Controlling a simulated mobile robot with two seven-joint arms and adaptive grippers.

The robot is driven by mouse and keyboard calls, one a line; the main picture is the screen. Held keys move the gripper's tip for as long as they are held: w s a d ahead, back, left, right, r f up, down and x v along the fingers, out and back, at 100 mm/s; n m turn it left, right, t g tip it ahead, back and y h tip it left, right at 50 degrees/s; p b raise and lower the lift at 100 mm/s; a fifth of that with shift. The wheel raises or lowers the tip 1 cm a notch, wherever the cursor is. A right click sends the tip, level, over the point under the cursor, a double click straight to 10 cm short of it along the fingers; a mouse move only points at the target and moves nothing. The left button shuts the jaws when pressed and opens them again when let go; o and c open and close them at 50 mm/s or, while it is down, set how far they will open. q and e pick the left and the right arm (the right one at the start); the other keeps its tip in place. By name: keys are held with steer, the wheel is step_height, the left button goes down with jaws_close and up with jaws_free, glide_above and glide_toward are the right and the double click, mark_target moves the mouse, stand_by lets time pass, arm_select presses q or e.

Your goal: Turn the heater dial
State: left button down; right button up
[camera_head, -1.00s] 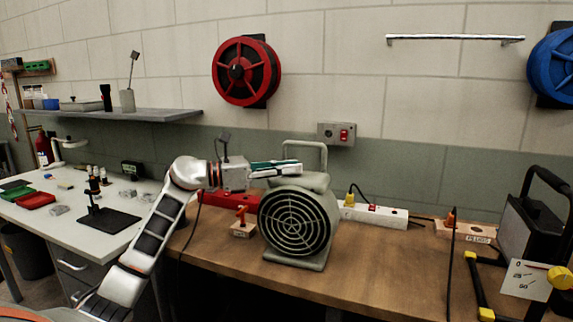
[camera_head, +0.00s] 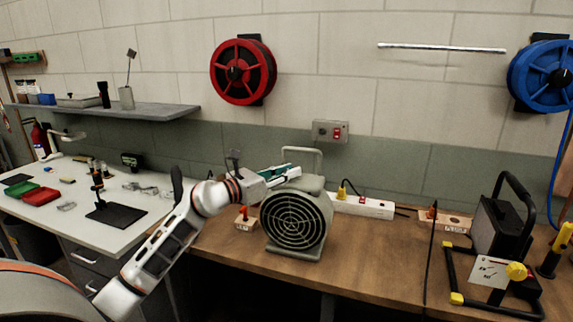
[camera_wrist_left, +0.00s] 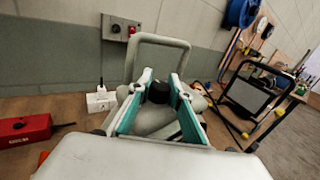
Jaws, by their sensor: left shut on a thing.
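The heater (camera_head: 298,222) is a grey-green fan unit with a round dark grille and a tube handle, upright on the wooden bench. Its dark round dial (camera_wrist_left: 159,92) is on top, seen in the left wrist view. My left gripper (camera_head: 291,171) reaches in from the left over the heater's top. Its teal-lined fingers stand on both sides of the dial in the left wrist view (camera_wrist_left: 160,84), shut on it. The dial is hidden by the fingers in the head view. My right gripper is not in view.
A white power strip (camera_head: 362,206) lies behind the heater, and a small block with a red top (camera_head: 245,221) lies to its left. A black unit in a yellow-black frame (camera_head: 497,235) stands at right. A grey switch box (camera_head: 330,131) is on the wall.

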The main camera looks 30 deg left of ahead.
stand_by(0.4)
arm_select(q)
steer(key=c, duration=1.8)
jaws_free()
steer(key=v, duration=1.2)
steer(key=shift+d, duration=0.1)
